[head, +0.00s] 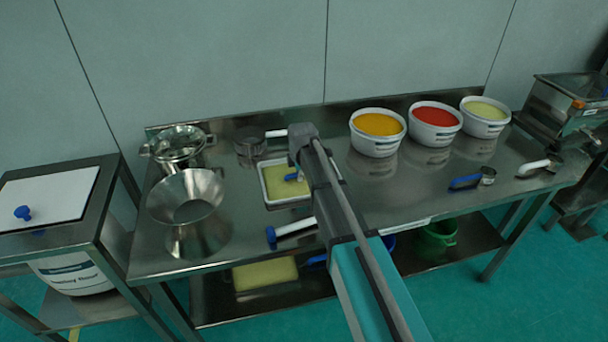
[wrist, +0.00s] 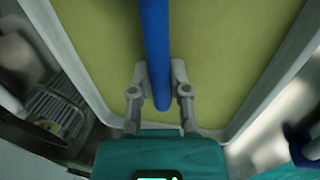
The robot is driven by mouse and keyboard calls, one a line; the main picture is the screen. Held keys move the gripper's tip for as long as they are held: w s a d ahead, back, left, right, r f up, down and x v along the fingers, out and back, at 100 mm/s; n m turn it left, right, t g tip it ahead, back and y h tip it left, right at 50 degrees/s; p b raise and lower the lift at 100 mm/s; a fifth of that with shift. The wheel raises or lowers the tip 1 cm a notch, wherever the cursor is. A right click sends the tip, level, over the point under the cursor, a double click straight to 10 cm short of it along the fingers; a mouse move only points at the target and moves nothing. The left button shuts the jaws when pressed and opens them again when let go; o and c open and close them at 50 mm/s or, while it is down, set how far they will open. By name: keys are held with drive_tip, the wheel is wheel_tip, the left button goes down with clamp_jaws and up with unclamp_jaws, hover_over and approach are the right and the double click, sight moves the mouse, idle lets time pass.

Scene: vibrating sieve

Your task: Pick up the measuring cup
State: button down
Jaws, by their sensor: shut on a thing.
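My gripper (wrist: 160,92) is shut on a long blue handle (wrist: 156,45), one finger on each side near its end. The handle lies over a white-rimmed tray (wrist: 70,50) of yellow-green material. In the head view this tray (head: 264,187) is on the steel table, partly behind my arm, and a bit of the blue handle (head: 291,177) shows over it. The far end of the handle is out of view, so I cannot tell its shape.
Tubs of orange (head: 376,146), red (head: 434,137) and pale yellow (head: 485,129) material stand at the back. A metal cup with a pale handle (head: 541,164) lies far right. A steel funnel (head: 186,194) stands left. A white-handled tool (head: 296,228) lies near the front edge.

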drive_tip(key=shift+r, duration=0.1)
drive_tip(key=shift+r+p, duration=1)
drive_tip(key=shift+p, duration=0.1)
drive_tip(key=s+d+r+p, duration=0.3)
drive_tip(key=s+r+p, duration=0.7)
drive_tip(key=s, duration=0.3)
drive_tip(key=shift+s+d+r+p, duration=0.25)
drive_tip(key=shift+d+r+p, duration=0.05)
drive_tip(key=shift+r+p, duration=0.1)
drive_tip(key=shift+w+a, duration=0.1)
